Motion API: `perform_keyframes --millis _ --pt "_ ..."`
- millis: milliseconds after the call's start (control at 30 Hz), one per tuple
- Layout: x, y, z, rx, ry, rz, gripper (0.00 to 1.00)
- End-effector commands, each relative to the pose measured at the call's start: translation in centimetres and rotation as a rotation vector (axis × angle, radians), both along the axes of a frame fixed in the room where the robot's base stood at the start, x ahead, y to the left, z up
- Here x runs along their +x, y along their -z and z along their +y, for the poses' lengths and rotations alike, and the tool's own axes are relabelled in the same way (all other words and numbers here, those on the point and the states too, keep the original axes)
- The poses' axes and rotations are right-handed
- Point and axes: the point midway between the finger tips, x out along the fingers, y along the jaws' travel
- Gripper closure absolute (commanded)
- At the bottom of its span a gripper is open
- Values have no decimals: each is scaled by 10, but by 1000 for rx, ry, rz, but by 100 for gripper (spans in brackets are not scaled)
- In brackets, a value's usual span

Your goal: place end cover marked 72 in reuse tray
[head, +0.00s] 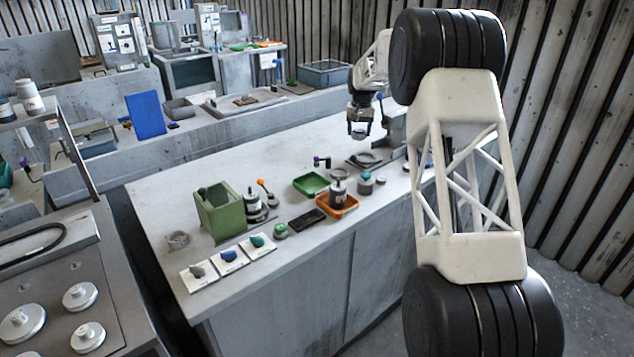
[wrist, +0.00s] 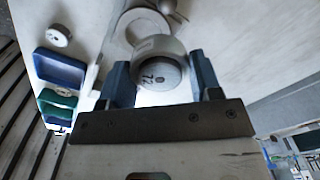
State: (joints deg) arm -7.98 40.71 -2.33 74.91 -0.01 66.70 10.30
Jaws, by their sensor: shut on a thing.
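My gripper (wrist: 159,62) is shut on a round pale end cover (wrist: 160,74) with the dark mark 72 on its face, seen between the two fingers in the wrist view. In the head view my gripper (head: 360,131) is above the far right part of the bench. A green tray (head: 311,184) and an orange tray (head: 351,209) sit on the bench, nearer the camera. The wrist view shows a blue-looking tray (wrist: 58,69) and a green tray (wrist: 60,100) at left. I cannot read which tray is for reuse.
A green box (head: 222,212), several dark-and-white parts and a dark flat device (head: 307,219) stand near the trays. Several white cards (head: 230,257) lie at the front left. A grey ring part (head: 368,159) lies near the gripper. The bench's left middle is clear.

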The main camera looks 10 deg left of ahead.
Motion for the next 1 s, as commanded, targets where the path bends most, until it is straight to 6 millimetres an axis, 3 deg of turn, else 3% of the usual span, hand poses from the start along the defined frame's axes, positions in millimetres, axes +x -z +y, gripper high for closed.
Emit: perform_keyframes --millis 600,800,1000 --pt "-112 9 116 0 -31 0 66" --pt "-144 12 140 0 -38 0 66" --pt "-160 14 152 0 -40 -1 66"
